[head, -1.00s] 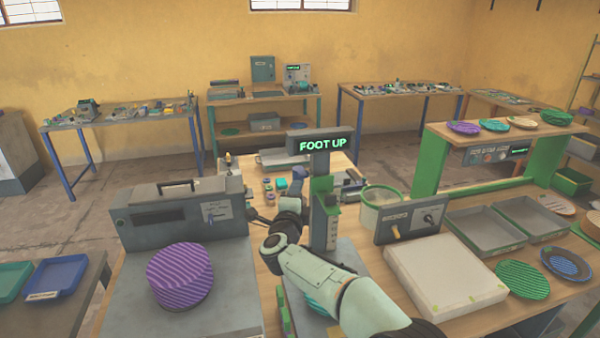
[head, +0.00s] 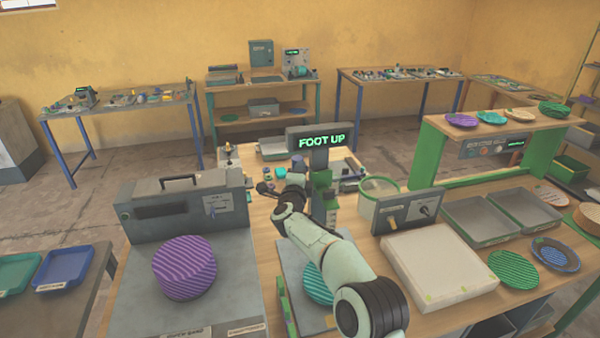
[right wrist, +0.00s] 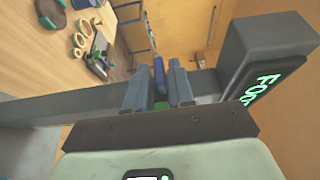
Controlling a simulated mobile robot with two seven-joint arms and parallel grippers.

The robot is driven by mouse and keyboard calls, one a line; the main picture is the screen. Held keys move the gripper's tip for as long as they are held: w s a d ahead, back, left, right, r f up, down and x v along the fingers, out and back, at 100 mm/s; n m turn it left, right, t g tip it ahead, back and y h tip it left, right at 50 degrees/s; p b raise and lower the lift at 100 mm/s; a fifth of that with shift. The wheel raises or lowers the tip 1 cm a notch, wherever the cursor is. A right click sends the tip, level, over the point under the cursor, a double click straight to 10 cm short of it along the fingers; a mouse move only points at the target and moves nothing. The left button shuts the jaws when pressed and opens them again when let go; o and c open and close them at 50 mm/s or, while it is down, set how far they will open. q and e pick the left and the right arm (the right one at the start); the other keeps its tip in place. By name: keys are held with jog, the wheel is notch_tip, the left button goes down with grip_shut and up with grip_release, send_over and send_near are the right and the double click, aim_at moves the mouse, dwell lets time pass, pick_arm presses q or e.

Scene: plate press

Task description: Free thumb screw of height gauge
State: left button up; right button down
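The height gauge (head: 320,158) stands upright on the middle bench, with a grey post, green parts and a lit "FOOT UP" sign. Its sign also shows at the right of the right wrist view (right wrist: 266,88). My right gripper (head: 295,183) is just left of the post, partly hidden by its own wrist. In the right wrist view its two grey-blue fingers (right wrist: 159,80) stand apart. A small blue piece (right wrist: 159,72) shows between them; I cannot tell if it is the thumb screw or if it is touched. My left gripper is not in view.
A purple ribbed stack (head: 184,268) sits left on a grey plate. A teal ribbed plate (head: 318,284) lies below my right arm. A control box (head: 408,210), a white block (head: 440,268) and grey trays (head: 478,222) crowd the right side.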

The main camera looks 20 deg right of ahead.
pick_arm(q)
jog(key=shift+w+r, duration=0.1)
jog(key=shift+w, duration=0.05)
pick_arm(e)
jog(key=shift+r, duration=0.1)
jog(key=shift+d+r+g, duration=0.1)
jog(key=shift+g, duration=0.5)
jog(key=shift+w+r+n+g+y, duration=0.1)
jog(key=shift+r+n+g+y, duration=0.1)
jog(key=shift+n+g+y, duration=0.6)
jog(key=shift+r+g, duration=0.15)
jog(key=shift+g, duration=0.45)
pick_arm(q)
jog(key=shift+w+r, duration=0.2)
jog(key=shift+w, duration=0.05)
pick_arm(e)
jog(key=shift+g, duration=0.3)
jog(key=c, duration=1.2)
grip_release()
